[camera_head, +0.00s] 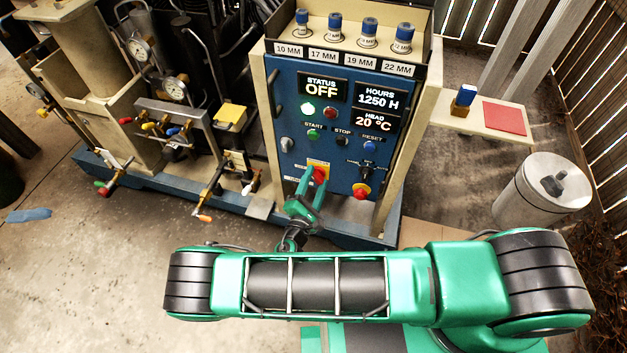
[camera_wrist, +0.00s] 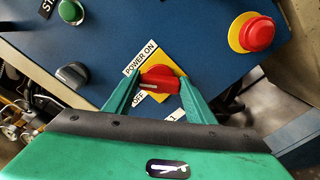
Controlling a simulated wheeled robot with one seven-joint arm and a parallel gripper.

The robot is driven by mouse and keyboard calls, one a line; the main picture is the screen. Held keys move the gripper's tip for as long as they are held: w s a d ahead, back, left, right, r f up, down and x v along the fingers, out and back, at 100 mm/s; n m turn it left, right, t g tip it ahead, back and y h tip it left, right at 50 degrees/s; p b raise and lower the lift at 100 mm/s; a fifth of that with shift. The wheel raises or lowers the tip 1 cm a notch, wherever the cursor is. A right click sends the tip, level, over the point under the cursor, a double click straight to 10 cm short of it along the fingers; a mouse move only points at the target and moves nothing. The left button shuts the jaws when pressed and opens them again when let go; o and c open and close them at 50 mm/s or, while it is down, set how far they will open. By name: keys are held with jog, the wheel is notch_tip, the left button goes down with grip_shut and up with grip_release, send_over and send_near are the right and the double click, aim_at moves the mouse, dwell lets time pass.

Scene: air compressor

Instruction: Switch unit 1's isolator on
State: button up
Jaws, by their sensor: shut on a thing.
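The isolator is a red rotary knob (camera_wrist: 160,80) on a yellow plate (camera_wrist: 172,104) on the blue control panel. It also shows in the head view (camera_head: 320,174), low on the panel. The plate reads POWER ON at the top and OFF at the lower left. The knob's pale mark points left, toward OFF. My gripper (camera_wrist: 158,84) has one green finger on each side of the knob and is shut on it. In the head view my gripper (camera_head: 316,182) reaches the panel from below. A label by the plate, partly hidden by my gripper, shows a 1.
A red and yellow stop button (camera_head: 361,191) sits right of the isolator. A grey selector (camera_head: 287,144) is at upper left. The status display (camera_head: 322,88) reads OFF. A metal canister (camera_head: 540,190) stands at right. Valves and gauges fill the left.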

jog(key=m, duration=0.4)
jog(key=shift+a+f, duration=0.1)
jog(key=shift+f+m, duration=0.15)
jog(key=shift+m, duration=1.45)
jog(key=o, duration=1)
jog(key=shift+o, duration=0.2)
jog(key=v, duration=1)
jog(key=shift+s, duration=0.4)
